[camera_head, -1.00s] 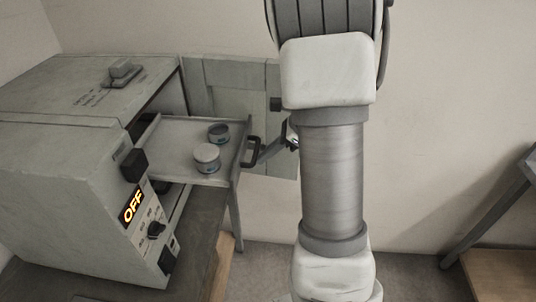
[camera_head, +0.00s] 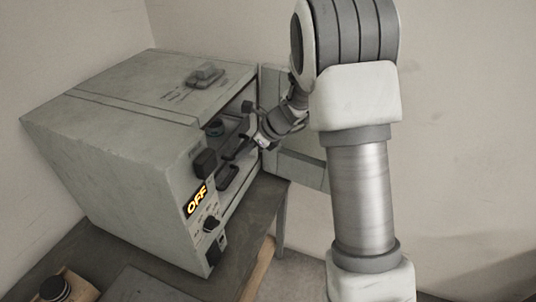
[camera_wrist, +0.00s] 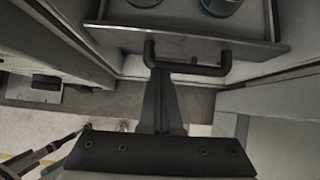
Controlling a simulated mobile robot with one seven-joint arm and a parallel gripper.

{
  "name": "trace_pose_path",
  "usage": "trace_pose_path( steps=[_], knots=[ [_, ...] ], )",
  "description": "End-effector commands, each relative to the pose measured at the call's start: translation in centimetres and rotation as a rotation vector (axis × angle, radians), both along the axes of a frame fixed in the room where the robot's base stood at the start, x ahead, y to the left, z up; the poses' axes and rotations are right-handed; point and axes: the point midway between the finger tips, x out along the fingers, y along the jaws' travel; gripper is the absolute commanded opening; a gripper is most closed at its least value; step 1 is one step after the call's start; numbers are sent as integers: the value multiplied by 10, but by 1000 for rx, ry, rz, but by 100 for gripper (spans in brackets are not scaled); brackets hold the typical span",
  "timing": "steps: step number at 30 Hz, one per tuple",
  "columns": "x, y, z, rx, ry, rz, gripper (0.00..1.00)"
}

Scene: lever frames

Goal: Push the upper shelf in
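The grey oven-like cabinet (camera_head: 110,130) stands at left in the head view with its door (camera_head: 297,168) open to the right. The upper shelf (camera_head: 236,124) lies largely inside it, partly hidden by my gripper and the cabinet front. In the wrist view the shelf's front lip (camera_wrist: 115,38) and dark bar handle (camera_wrist: 205,70) show at the top. Two round containers (camera_wrist: 220,5) stand on the shelf, cut off by the frame. My gripper (camera_wrist: 165,78) is shut, its fingers at the handle's left part; it appears to touch it. It also shows in the head view (camera_head: 234,152).
The cabinet rests on a dark table (camera_head: 262,205). Its front panel has a lit OFF display (camera_head: 197,202) and a knob (camera_head: 211,223). The open door stands close to my arm. A small round container (camera_head: 55,288) is at the bottom left.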

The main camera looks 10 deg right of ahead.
Motion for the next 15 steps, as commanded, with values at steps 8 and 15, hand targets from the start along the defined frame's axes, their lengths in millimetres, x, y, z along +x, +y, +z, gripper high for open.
trace_pose_path(
  steps=[8,15],
  knots=[
    [21,34,-1,0,3,3,0],
    [28,42,-2,0,3,0,0]
  ],
)
